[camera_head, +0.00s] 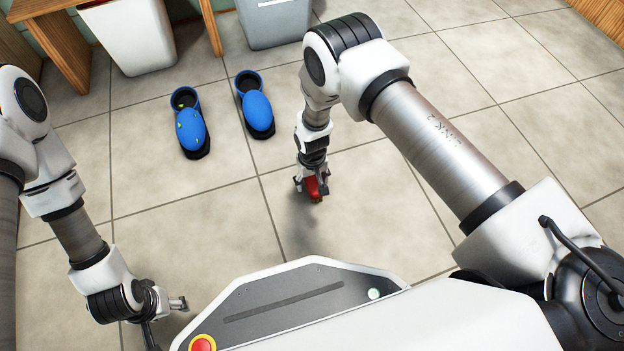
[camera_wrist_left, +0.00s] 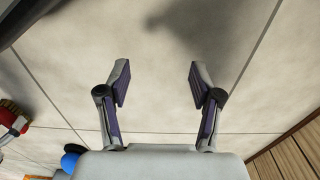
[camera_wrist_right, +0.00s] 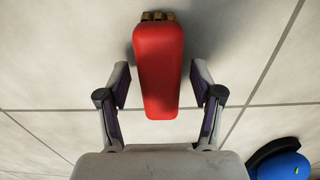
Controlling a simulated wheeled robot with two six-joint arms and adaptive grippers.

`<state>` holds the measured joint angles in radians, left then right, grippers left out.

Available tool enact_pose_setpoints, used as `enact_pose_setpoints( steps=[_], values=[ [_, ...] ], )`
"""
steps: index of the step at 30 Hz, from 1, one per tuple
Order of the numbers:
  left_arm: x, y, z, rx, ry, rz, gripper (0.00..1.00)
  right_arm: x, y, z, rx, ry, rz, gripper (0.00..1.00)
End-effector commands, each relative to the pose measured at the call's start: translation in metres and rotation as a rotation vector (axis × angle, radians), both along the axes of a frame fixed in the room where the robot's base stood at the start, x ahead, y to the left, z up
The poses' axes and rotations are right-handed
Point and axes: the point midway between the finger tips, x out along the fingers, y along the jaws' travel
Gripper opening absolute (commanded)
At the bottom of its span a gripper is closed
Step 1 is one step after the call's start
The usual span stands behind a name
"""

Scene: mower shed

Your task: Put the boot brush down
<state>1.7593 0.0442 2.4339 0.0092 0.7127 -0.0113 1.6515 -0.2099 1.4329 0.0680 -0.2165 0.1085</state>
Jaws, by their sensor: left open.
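The boot brush (camera_wrist_right: 158,70) is red with tan bristles showing at its far end in the right wrist view. In the head view, the brush (camera_head: 314,188) is low at the tiled floor, partly hidden by my right gripper (camera_head: 312,187). My right gripper (camera_wrist_right: 160,88) is open around the brush, one finger on each side with a narrow gap to each. The brush appears to rest on the floor. My left gripper (camera_head: 165,320) is open and empty at the lower left; its spread fingers (camera_wrist_left: 158,82) show only bare floor between them.
Two blue boots (camera_head: 191,130) (camera_head: 257,112) stand on the floor behind and left of the brush. A white bin (camera_head: 130,35) and a grey bin (camera_head: 273,22) stand at the back by wooden furniture (camera_head: 60,45). The floor (camera_head: 200,220) left of the brush is clear.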

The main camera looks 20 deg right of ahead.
Motion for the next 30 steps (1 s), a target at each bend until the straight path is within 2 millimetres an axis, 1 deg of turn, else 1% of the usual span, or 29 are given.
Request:
enact_pose_setpoints(
  steps=[5,8,11,16,18,21,25,30],
  values=[
    [0.000,0.000,0.000,0.000,0.000,0.000,0.65,0.000,0.000,0.000,0.000,0.000,0.000,0.66],
    [-0.001,0.000,0.005,0.000,0.002,0.001,0.65,0.000,0.000,0.006,0.000,0.000,-0.001,0.66],
    [-0.004,0.000,0.020,-0.002,0.011,0.004,0.65,0.001,0.000,0.024,0.000,-0.001,-0.001,0.66],
    [-0.012,-0.001,0.056,-0.006,0.032,0.013,0.65,0.000,0.000,0.071,0.000,-0.001,-0.001,0.66],
    [-0.012,-0.001,0.069,-0.006,0.033,0.010,0.65,0.001,0.000,0.089,0.000,-0.001,0.000,0.66],
    [-0.013,-0.002,0.081,-0.006,0.035,0.006,0.65,0.000,0.000,0.110,0.000,-0.001,-0.001,0.66],
    [-0.013,-0.002,0.089,-0.007,0.036,0.004,0.65,0.000,0.000,0.123,0.000,0.001,0.000,0.66],
    [-0.014,-0.002,0.088,-0.007,0.037,0.003,0.65,-0.001,0.000,0.124,0.000,0.001,0.000,0.66]
  ],
)
